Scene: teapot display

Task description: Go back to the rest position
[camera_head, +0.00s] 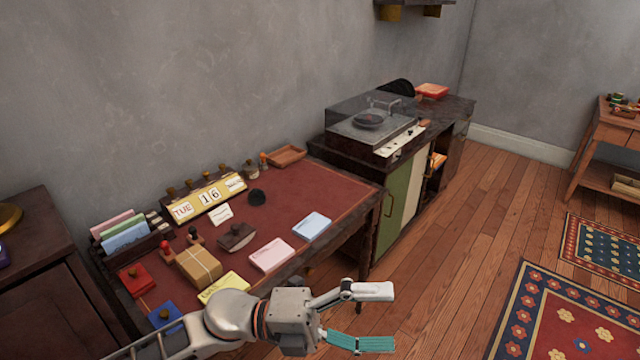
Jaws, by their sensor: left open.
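My left arm comes in from the bottom left, in front of the desk's near edge. My left gripper (376,318) is open and empty, pointing right over the wooden floor. One finger has a pale pad and the other a teal pad, and they are well apart. My right gripper does not show. The desk (312,188) has a red top and carries stationery. The arm hides part of its front edge and lies close below the blue stamp pad (166,314) and the yellow paper stack (224,287) in the picture.
A wrapped parcel (199,266), pink cards (271,254), blue cards (312,226) and a perpetual calendar (207,199) are on the desk. A record player (374,122) stands on the cabinet behind. A dark cabinet (40,262) is at left.

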